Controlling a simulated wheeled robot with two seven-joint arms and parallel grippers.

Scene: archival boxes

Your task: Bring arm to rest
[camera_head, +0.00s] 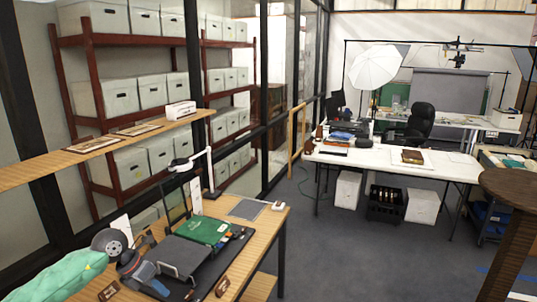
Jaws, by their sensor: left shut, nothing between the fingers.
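My left gripper (160,288) is low at the left in the head view, at the end of my arm coming in from the left edge. It is shut and empty. It appears over the near end of the wooden desk (262,228), close to a dark mat and a grey flat plate (184,256). I cannot tell whether it touches anything. My right gripper is not in view.
Archival boxes (106,97) fill racks behind. A round brown table (512,188) stands at right. Grey floor (330,250) is open between.

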